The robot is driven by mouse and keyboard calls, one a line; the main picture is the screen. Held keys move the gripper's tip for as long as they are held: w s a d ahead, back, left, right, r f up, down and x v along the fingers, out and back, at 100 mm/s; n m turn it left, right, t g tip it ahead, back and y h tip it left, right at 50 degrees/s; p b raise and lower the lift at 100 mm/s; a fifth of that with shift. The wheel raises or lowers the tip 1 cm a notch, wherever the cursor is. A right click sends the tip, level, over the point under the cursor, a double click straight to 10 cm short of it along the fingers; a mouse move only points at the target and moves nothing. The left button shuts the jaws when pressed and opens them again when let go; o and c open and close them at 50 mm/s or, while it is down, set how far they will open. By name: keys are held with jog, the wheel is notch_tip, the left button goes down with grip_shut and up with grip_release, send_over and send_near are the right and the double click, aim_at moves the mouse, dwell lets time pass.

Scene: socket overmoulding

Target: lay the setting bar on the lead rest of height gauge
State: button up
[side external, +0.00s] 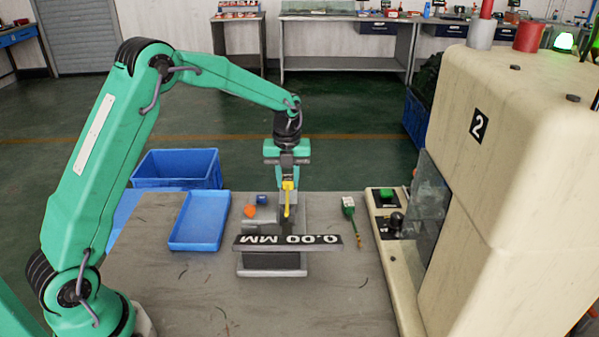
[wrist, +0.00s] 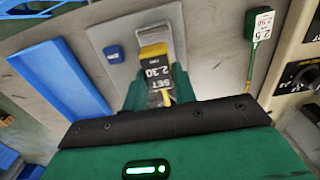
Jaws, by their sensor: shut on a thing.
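The setting bar (side external: 288,186), yellow with a black label, is upright in the jaws of my gripper (side external: 287,177). In the wrist view the setting bar (wrist: 155,52) shows a label reading "2.30 SET", and my gripper (wrist: 157,98) is shut on it. The height gauge (side external: 270,264) stands on the table, with a dark "0.00 MM" display plate (side external: 287,242) that reads upside down. The bar's lower end is just behind the plate, over or close to the grey metal parts of the gauge. I cannot tell whether it touches the lead rest, which is partly hidden.
An empty blue tray (side external: 200,220) lies to the left. A blue cube (side external: 262,199) and an orange piece (side external: 249,211) sit behind the gauge. A green tagged tool (side external: 348,207) lies to the right, beside the cream machine (side external: 500,170). The table front is clear.

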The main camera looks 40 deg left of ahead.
jog(key=shift+f, duration=1.55)
jog(key=shift+f, duration=0.1)
jog(key=o, duration=1)
jog(key=shift+o, duration=0.2)
notch_tip(320, 180, up, 12)
jog(key=shift+r, duration=0.1)
